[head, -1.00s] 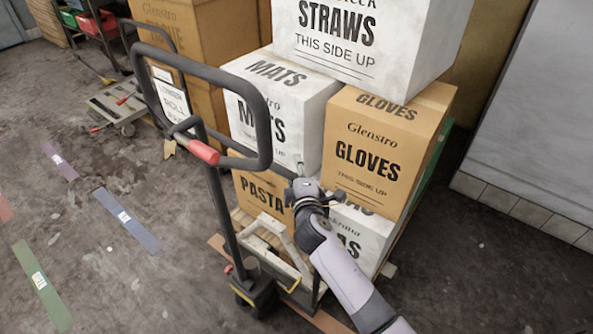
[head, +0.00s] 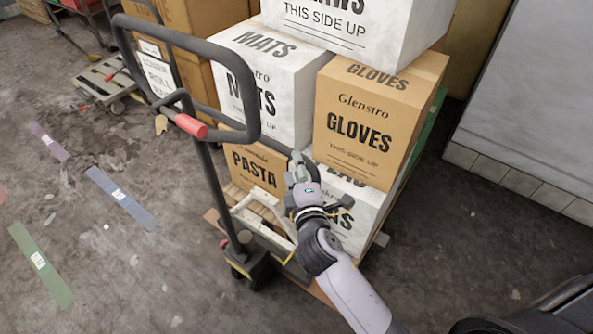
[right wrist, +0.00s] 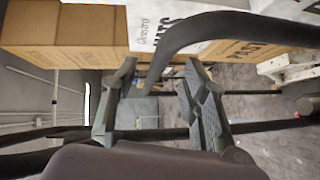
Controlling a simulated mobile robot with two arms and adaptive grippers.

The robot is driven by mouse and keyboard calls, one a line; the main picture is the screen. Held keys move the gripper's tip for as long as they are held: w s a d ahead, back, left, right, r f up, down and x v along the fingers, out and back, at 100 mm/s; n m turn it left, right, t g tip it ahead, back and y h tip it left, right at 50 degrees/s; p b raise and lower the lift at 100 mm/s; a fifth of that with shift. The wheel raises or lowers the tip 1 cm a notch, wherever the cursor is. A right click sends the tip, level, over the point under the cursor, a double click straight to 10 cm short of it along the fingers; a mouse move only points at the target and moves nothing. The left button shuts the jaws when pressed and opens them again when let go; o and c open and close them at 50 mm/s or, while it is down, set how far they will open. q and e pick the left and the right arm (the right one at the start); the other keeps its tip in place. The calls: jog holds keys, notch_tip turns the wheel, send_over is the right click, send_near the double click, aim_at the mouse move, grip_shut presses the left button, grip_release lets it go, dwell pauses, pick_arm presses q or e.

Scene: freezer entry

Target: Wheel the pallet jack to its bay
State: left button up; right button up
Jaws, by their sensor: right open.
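The pallet jack's black loop handle (head: 255,95), with a red grip (head: 191,125), stands upright at left of centre in the head view. Its shaft (head: 213,190) runs down to a dark wheeled base (head: 245,265). Stacked boxes, including a gloves box (head: 360,125) and a mats box (head: 270,75), stand behind it. My right gripper (head: 298,170) is open, right of the loop, by the end of a dark bar in front of the boxes. In the right wrist view a black curved tube (right wrist: 205,25) passes by the open right gripper (right wrist: 160,70); whether it lies between the fingers is unclear. My left gripper is out of view.
Purple, blue (head: 120,199) and green (head: 41,264) labelled floor strips lie at left, with open floor around them. A low trolley (head: 105,80) stands at the upper left. A grey wall (head: 530,90) with a tiled base bounds the right.

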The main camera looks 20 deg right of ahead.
jog(key=shift+s+a, duration=0.1)
jog(key=shift+s, duration=0.3)
jog(key=b, duration=0.2)
send_near(281, 152)
jog(key=w, duration=0.4)
jog(key=w+f, duration=0.1)
jog(key=w, duration=0.2)
jog(key=w+d+p, duration=0.1)
jog(key=w, duration=0.3)
jog(key=shift+w+d+f, duration=0.1)
jog(key=shift+w+f, duration=0.15)
jog(key=shift+w, duration=0.1)
grip_shut()
dwell(0.6)
